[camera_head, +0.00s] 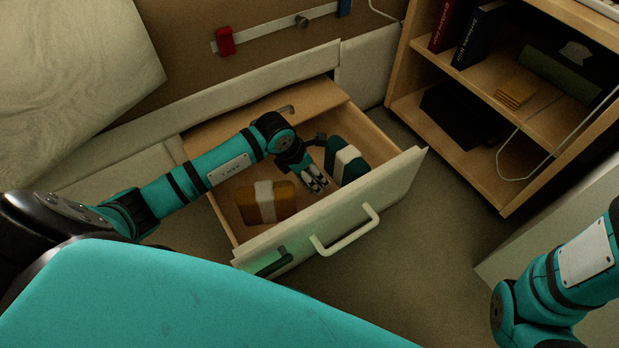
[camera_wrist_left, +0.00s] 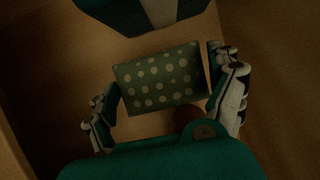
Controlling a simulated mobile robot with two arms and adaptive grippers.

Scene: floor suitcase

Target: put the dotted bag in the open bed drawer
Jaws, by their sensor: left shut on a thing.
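The dotted bag (camera_wrist_left: 162,80), green with pale dots, shows in the left wrist view between the two fingers of my left gripper (camera_wrist_left: 168,92). In the head view my left gripper (camera_head: 316,182) reaches down inside the open bed drawer (camera_head: 402,172) and is shut on the bag. The gripper hides the bag there, and I cannot tell whether the bag touches the drawer floor. My right gripper is out of view; only part of my right arm shows at the lower right.
In the drawer lie an orange bundle with a white band (camera_head: 284,204) and a teal bundle with a white band (camera_head: 346,162), close to my left gripper. The drawer's white handle (camera_head: 346,234) faces forward. A shelf unit (camera_head: 465,150) stands at the right, with bare floor between.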

